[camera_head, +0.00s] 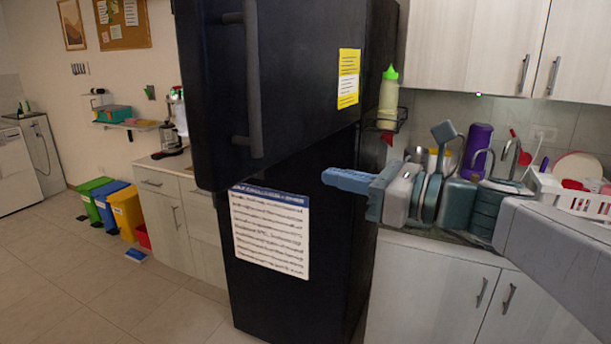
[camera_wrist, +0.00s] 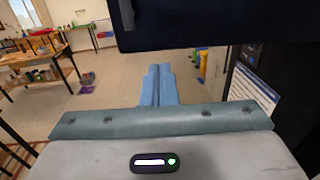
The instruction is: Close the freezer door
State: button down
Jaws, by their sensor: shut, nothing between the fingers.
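The black freezer door (camera_head: 215,95) is the upper door of the dark fridge, with a long vertical handle (camera_head: 252,80). Its lower left corner juts out past the lower door (camera_head: 270,300), so it looks ajar. The size of the gap is hidden. My gripper (camera_head: 326,176) has its blue fingers together and empty, pointing left, below the freezer door's lower edge and in front of the lower door. In the wrist view the fingers (camera_wrist: 158,70) point ahead across the room, and the dark door edge (camera_wrist: 220,28) crosses the upper right. I see no contact.
A printed sheet (camera_head: 270,230) is on the lower door; a yellow and white note (camera_head: 348,78) is higher up. The counter at right holds a purple container (camera_head: 477,145) and a white dish rack (camera_head: 580,200). Colored bins (camera_head: 125,208) stand at left. The tiled floor in front is clear.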

aim_at(268, 163)
jog(key=p+x, duration=0.2)
jog(key=x, duration=1.1)
jog(key=shift+a, duration=0.15)
